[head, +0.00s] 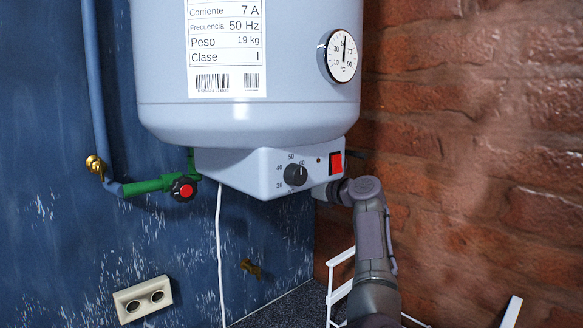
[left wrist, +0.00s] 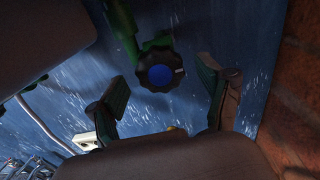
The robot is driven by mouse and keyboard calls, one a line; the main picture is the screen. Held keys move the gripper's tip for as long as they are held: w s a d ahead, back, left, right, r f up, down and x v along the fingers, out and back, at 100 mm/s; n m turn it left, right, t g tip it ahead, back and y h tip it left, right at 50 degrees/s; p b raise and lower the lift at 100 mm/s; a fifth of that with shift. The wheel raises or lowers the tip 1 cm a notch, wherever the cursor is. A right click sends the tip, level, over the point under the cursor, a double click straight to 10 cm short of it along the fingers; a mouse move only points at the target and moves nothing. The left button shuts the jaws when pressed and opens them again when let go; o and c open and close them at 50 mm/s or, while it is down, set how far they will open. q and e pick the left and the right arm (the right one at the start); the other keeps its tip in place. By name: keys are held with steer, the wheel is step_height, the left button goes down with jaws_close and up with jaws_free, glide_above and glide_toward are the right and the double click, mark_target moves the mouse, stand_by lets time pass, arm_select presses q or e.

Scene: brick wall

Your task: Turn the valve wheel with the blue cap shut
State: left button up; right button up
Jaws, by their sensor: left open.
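The valve wheel with the blue cap (left wrist: 160,76) shows in the left wrist view as a dark knobbed wheel on a green pipe, in front of the blue wall. My left gripper (left wrist: 163,78) is open, with one finger on each side of the wheel in the picture. I see gaps between the fingers and the wheel; the depth between them is unclear. In the head view the blue-capped wheel does not show, and an arm of mine reaches up to the heater's lower right, its gripper hidden. My right gripper cannot be made out.
A white water heater (head: 250,120) hangs above, with a dial and red switch (head: 336,162). A red-capped valve wheel (head: 183,189) sits on a green pipe at left. A brick wall (head: 480,150) bounds the right. A white cable (head: 219,260) hangs below the heater.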

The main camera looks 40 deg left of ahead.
arm_select(q)
steer(key=shift+w+a+p, duration=0.1)
steer(key=shift+a+p, duration=0.3)
steer(key=shift+a, duration=0.95)
steer(key=c, duration=1.2)
